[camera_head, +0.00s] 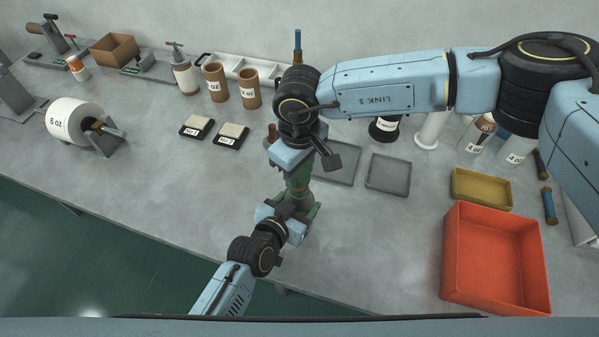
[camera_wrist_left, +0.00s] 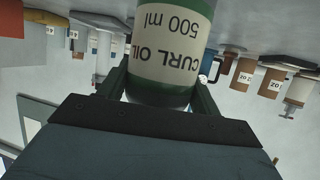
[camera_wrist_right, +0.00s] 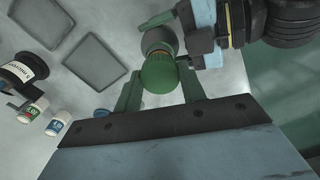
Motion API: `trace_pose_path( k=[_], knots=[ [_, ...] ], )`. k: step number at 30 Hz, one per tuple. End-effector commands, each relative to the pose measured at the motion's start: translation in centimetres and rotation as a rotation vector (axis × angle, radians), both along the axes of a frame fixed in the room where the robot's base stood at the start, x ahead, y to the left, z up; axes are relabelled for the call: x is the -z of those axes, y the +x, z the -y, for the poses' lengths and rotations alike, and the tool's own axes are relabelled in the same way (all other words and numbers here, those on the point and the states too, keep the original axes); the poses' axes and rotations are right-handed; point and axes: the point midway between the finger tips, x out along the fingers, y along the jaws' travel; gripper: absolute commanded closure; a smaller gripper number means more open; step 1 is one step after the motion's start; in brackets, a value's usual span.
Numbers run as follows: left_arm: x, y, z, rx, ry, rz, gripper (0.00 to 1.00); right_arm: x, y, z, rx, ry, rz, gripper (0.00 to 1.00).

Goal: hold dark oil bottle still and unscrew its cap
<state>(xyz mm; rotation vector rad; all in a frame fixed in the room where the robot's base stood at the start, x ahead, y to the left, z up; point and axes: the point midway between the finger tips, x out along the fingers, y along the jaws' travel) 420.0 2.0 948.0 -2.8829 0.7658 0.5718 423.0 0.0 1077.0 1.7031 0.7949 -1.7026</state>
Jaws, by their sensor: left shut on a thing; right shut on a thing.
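The dark oil bottle (camera_head: 299,184) stands between my two grippers in the head view, mostly hidden by my arms. In the left wrist view the bottle (camera_wrist_left: 172,48) shows a cream label reading "CURL OIL 500 ml", upside down in the picture. My left gripper (camera_head: 297,207) is shut around the bottle's body, with a finger on each side (camera_wrist_left: 160,88). The ribbed green cap (camera_wrist_right: 160,74) shows in the right wrist view. My right gripper (camera_wrist_right: 160,84) is shut on it from above. Whether the cap has turned cannot be told.
Two grey trays (camera_head: 388,173) lie right of the bottle. An orange bin (camera_head: 497,258) and a yellow tray (camera_head: 481,188) stand farther right. The front left table is clear.

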Motion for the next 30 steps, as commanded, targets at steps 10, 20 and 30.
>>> trace_pose_path(
  k=[10,20,30],
  knots=[
    [0.0,0.0,0.0,0.000,0.002,0.001,1.00,-2.4,0.0,0.0,0.001,-0.001,0.000,0.87],
    [0.0,0.0,0.0,0.000,0.001,0.000,0.11,-2.3,0.0,0.0,0.000,-0.001,0.000,0.87],
    [-0.4,-0.8,-0.5,-0.001,0.001,0.001,0.11,-2.4,0.0,0.0,0.000,-0.001,0.000,0.87]
  ],
)
